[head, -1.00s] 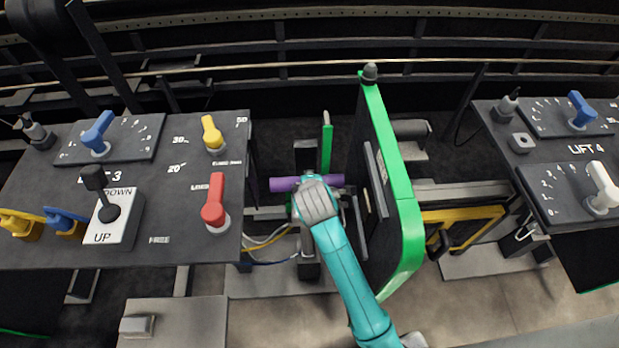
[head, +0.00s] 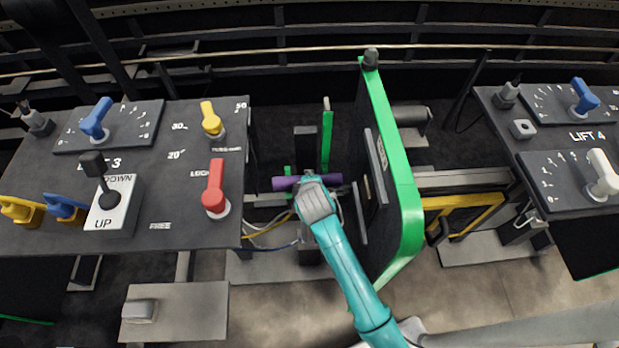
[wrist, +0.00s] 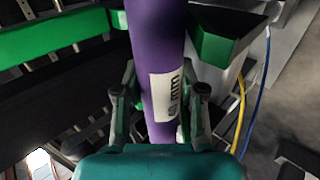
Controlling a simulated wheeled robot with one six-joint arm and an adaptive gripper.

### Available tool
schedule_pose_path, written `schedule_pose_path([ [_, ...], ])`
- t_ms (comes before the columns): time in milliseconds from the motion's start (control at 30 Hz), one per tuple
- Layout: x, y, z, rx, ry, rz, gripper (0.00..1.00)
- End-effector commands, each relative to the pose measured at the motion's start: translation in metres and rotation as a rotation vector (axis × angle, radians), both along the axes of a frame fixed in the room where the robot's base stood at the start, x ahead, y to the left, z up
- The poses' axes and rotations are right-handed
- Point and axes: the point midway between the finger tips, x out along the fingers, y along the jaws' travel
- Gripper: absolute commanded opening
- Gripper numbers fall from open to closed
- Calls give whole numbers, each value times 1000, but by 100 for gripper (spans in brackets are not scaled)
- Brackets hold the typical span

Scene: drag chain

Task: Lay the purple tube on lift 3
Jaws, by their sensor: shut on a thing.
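The purple tube (head: 287,184) lies across in front of my gripper (head: 310,183) in the head view, beside the lift 3 panel (head: 150,240). My gripper is shut on the tube near its middle; the arm hides part of it. In the wrist view the tube (wrist: 157,50) runs up between the fingers (wrist: 160,105) and bears a white label (wrist: 172,95). Green-edged lift parts (wrist: 215,45) show close to the tube there. In the head view a thin green upright (head: 327,140) stands just behind the tube. Whether the tube touches the lift, I cannot tell.
A tall green-edged plate (head: 405,195) stands just right of my gripper. The lift 4 panel (head: 560,205) is at the far right. Yellow and blue cables (head: 268,230) hang below the tube, left of my arm. A dark rail frame crosses the back.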

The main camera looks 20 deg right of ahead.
Motion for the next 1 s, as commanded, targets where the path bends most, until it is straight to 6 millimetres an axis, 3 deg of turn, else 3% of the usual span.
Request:
schedule_pose_path([
  [400, 0, 0, -2, 0, -1, -1, 0],
  [433, 0, 0, -2, 0, -1, -1, 47],
  [533, 0, 0, -2, 0, -1, -1, 69],
  [833, -1, 0, -3, 0, 1, 0, 69],
  [1000, -9, 3, 7, 0, -1, 1, 69],
])
